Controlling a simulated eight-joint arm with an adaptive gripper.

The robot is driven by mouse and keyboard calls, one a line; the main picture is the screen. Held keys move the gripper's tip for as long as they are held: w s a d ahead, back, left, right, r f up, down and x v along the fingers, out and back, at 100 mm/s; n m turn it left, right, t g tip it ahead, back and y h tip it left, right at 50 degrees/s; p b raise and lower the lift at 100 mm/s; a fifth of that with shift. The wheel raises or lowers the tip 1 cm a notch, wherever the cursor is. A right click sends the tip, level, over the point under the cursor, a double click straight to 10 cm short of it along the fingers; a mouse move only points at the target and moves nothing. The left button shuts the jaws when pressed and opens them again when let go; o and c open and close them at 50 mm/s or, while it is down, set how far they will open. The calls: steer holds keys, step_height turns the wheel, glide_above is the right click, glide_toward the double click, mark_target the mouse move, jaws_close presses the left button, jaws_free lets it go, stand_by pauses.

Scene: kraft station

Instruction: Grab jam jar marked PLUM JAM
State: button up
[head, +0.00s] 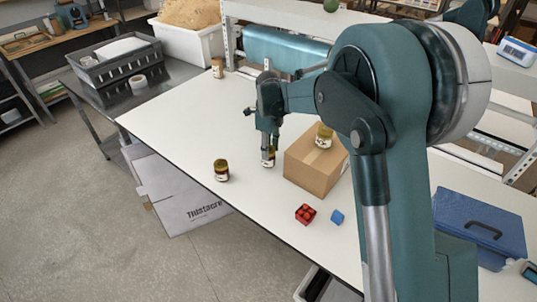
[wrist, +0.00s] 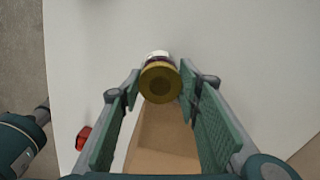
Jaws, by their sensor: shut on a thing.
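A jar with a gold lid, a white label and a dark purple band (wrist: 160,82) is at the fingertips of my gripper (wrist: 168,88) in the wrist view. Its label is too foreshortened to read. In the head view my gripper (head: 267,153) points down at the table beside the cardboard box, shut on this jar (head: 270,160), which is partly hidden by the fingers. Another dark jar with a gold lid (head: 221,171) stands to the left, apart from the gripper. A third jar (head: 324,136) stands on the box. No jar's label can be read.
The cardboard box (head: 312,172) stands close to the right of my gripper. A red block-like item (head: 305,214) and a blue cube (head: 337,217) lie nearer the front. The white tabletop (head: 190,125) is clear to the left.

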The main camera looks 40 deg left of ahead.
steer(key=shift+r, duration=3.6)
steer(key=shift+r, duration=0.15)
